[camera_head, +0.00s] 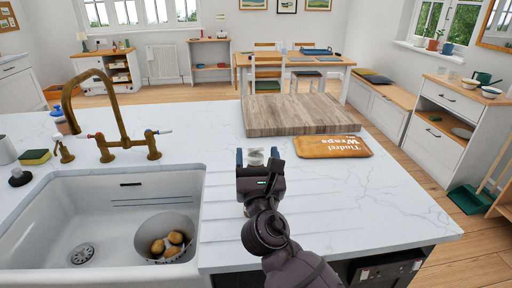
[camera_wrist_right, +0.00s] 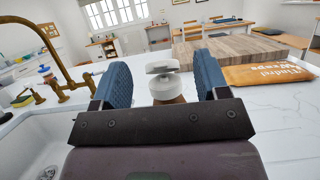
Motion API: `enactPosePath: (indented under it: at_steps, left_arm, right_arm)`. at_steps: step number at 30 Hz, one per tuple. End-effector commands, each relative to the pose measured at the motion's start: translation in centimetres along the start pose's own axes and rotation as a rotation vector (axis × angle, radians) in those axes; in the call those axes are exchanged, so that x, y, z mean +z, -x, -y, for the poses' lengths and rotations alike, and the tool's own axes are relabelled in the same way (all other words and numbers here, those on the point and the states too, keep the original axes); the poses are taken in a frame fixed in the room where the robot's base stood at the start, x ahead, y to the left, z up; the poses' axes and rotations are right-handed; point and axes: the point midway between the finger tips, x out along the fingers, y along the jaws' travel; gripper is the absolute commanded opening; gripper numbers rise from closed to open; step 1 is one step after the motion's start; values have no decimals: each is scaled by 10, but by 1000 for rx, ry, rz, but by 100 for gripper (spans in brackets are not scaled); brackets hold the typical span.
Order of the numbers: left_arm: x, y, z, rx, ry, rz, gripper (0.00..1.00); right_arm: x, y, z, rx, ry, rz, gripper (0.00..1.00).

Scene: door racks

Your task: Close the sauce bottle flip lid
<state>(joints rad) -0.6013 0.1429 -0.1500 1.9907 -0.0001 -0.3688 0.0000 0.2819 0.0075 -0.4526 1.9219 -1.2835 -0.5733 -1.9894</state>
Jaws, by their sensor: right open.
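The sauce bottle (camera_head: 256,157) stands on the white worktop, mostly hidden behind my right gripper (camera_head: 258,155) in the head view. In the right wrist view, its white cap (camera_wrist_right: 166,87) shows above a sliver of brown body. A white flip lid (camera_wrist_right: 162,67) sits over the cap with a gap between them, so it looks partly open. My right gripper is open, with its blue fingers (camera_wrist_right: 164,72) on either side of the cap in that view. Clear space shows between each finger and the cap. My left gripper is not in view.
A wooden board (camera_head: 300,115) lies behind the bottle. An orange wraps packet (camera_head: 332,147) lies to the right. The sink (camera_head: 40,215) with a strainer bowl (camera_head: 150,232) is at left, below a brass tap (camera_head: 120,143). The worktop at front right is clear.

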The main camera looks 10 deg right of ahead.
Motion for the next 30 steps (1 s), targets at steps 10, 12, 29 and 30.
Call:
enactPosePath:
  at_steps: [10, 12, 29, 30]
  left_arm:
    - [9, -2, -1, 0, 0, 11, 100]
    - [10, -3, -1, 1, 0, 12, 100]
    - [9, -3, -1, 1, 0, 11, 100]
    - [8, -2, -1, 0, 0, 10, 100]
  right_arm:
    - [-2, 60, 0, 1, -1, -3, 68]
    - [-2, 66, 0, 0, 1, -2, 68]
    - [6, 71, -2, 5, -2, 14, 48]
    - [13, 66, -4, 9, -4, 30, 42]
